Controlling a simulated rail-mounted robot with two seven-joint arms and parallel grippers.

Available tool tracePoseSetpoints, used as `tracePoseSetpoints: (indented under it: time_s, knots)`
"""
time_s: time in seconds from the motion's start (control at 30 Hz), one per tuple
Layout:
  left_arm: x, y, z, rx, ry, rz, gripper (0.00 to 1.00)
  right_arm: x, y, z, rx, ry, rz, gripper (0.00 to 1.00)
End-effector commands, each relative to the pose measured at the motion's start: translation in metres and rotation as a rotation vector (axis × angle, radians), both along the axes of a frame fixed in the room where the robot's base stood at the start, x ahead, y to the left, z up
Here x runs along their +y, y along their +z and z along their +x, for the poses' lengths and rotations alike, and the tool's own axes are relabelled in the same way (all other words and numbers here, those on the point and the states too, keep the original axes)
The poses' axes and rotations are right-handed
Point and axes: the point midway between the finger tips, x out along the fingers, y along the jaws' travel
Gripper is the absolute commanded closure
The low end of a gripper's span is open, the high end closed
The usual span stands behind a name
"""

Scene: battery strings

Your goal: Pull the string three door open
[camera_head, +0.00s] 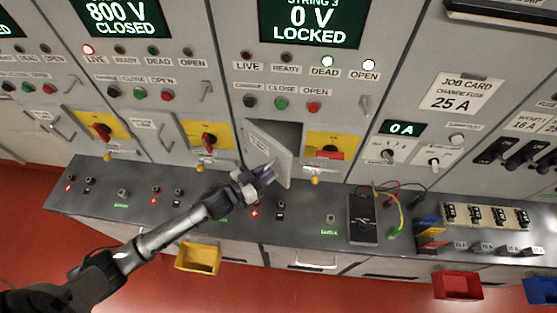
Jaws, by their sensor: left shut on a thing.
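The string three door (266,155) is a small grey panel under the string 3 display (313,22), which reads 0 V LOCKED. The door stands partly open, swung out toward me, with a dark gap above and behind it. My left gripper (265,173) is at the front face of the door, shut on its handle; the handle itself is mostly hidden by the fingers. The DEAD and OPEN lamps (348,63) of string three are lit white. My right gripper is not in view.
A yellow plate with a red switch (327,147) is right of the door. On the grey ledge lie a black meter (363,218) with leads and a fuse rack (486,216). Yellow (198,258), red (457,285) and blue bins hang below. The neighbouring string (124,18) reads 800 V CLOSED.

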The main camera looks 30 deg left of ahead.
Motion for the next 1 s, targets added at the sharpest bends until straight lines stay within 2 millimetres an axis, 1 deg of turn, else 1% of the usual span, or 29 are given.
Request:
tracePoseSetpoints:
  time_s: [0.03,0.17,0.33,0.47,0.63,0.9,1.0]
  knots:
    - [0.004,0.012,-0.004,-0.02,-0.054,0.003,1.0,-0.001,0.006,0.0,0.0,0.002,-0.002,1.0]
    - [0.016,0.011,-0.019,-0.018,-0.177,0.002,1.0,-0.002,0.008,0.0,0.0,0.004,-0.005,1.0]
    - [0.034,0.009,-0.036,-0.02,-0.338,0.0,1.0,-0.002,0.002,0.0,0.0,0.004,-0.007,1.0]
    - [0.049,0.006,-0.047,-0.018,-0.46,-0.001,1.0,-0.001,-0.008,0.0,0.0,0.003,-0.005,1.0]
    - [0.07,0.005,-0.059,-0.019,-0.62,-0.002,1.0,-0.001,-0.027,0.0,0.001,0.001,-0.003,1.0]
    - [0.104,0.007,-0.069,-0.02,-0.853,-0.008,1.0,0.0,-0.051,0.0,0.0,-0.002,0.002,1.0]
    - [0.114,0.007,-0.073,-0.017,-0.88,-0.014,1.0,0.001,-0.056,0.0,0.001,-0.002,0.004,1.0]
